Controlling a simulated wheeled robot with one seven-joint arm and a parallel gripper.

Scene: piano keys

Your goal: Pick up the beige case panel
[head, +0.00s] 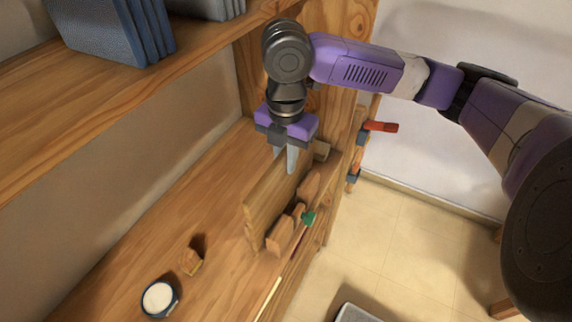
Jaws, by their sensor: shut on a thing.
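The beige case panel (263,208) is a flat wooden board standing on its long edge on the wooden shelf, in the middle of the head view. My gripper (287,160) points down at the panel's upper far part, with its grey fingers shut on it. The near finger shows in front of the board; the other finger is mostly hidden. I cannot tell whether the panel's lower edge touches the shelf.
Wooden blocks (280,234) and a green-tipped tool (308,218) lie close to the panel's right side. A small wooden piece (190,261) and a dish of white material (159,298) stand front left. Red-handled clamp (380,127) at right. An upper shelf (60,120) overhangs the left.

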